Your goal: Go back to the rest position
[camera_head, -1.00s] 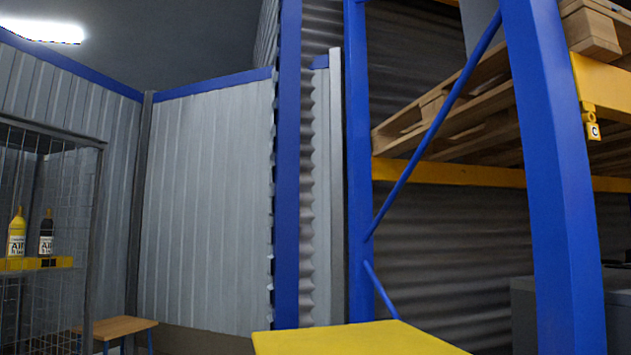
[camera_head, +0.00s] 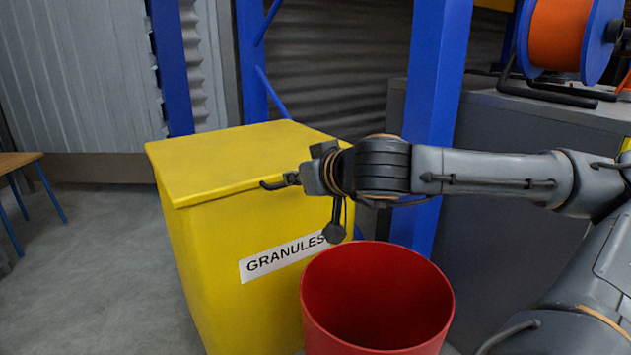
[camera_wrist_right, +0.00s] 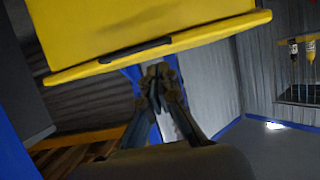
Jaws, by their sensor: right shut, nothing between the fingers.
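My right arm reaches in from the right in the head view. Its gripper (camera_head: 292,179) points left, just in front of the lid edge of the yellow granules bin (camera_head: 205,250). In the right wrist view, turned upside down, the fingers of this gripper (camera_wrist_right: 160,76) are together with nothing between them. The bin's lid edge (camera_wrist_right: 215,33) and a dark handle (camera_wrist_right: 135,50) lie just beyond the fingertips. I cannot tell whether they touch. My left gripper is in neither view.
A red bucket (camera_head: 345,328) stands below my right wrist, close to the bin. A blue rack post (camera_head: 430,110) and a grey cabinet (camera_head: 500,190) with an orange hose reel (camera_head: 560,35) stand behind the arm. A wooden bench (camera_head: 18,161) is at left; the floor (camera_head: 95,260) there is clear.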

